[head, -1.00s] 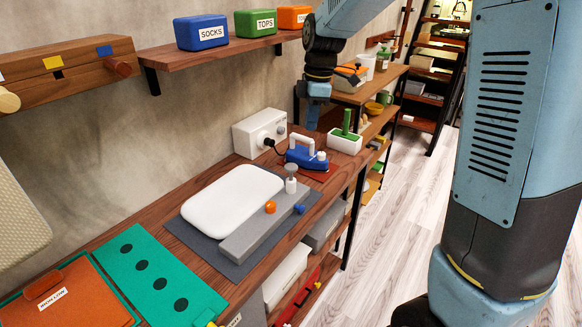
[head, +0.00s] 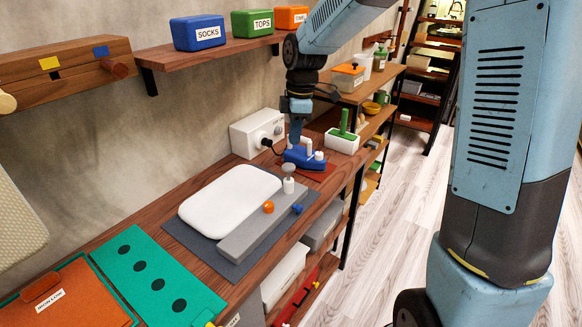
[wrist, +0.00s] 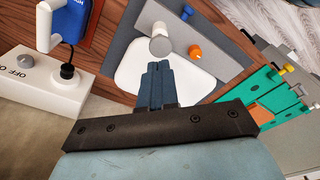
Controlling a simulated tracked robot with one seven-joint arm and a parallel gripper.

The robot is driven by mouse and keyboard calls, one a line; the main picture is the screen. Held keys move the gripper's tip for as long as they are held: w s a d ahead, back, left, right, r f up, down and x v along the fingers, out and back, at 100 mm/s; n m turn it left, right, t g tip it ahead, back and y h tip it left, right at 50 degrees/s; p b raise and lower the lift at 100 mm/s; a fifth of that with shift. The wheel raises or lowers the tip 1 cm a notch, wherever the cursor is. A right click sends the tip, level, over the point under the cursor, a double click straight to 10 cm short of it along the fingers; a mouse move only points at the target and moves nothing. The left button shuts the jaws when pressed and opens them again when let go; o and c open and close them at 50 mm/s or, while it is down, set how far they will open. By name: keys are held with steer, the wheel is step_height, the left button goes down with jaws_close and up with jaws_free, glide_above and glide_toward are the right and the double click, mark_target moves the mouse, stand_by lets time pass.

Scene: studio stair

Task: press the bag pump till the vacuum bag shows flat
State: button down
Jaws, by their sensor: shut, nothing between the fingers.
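The vacuum bag (head: 225,200) is a white, rounded, puffed pillow shape lying on a dark grey mat (head: 237,268). Beside it runs a grey bar (head: 260,232) with an orange knob (head: 268,207) and a blue knob (head: 297,209). The bag pump (head: 289,184), a white post with a grey round cap, stands at the bar's far end. It also shows in the wrist view, cap (wrist: 161,46) towards me. My gripper (head: 295,143) is shut and empty, fingers down, in the air beyond the pump. In the wrist view its fingertips (wrist: 158,66) appear just below the cap, apart from it.
A blue iron (head: 304,158) on a red pad stands close behind my gripper. A white socket box (head: 258,132) with a plugged cord is against the wall. A white planter (head: 342,141) stands farther right. A shelf (head: 210,52) with labelled boxes overhangs the bench.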

mark_target(291, 166)
steer(key=shift+a, duration=0.1)
stand_by(0.3)
steer(key=shift+a+f, duration=0.2)
steer(key=shift+f, duration=1.55)
steer(key=shift+a+f, duration=0.15)
steer(key=shift+f, duration=1.6)
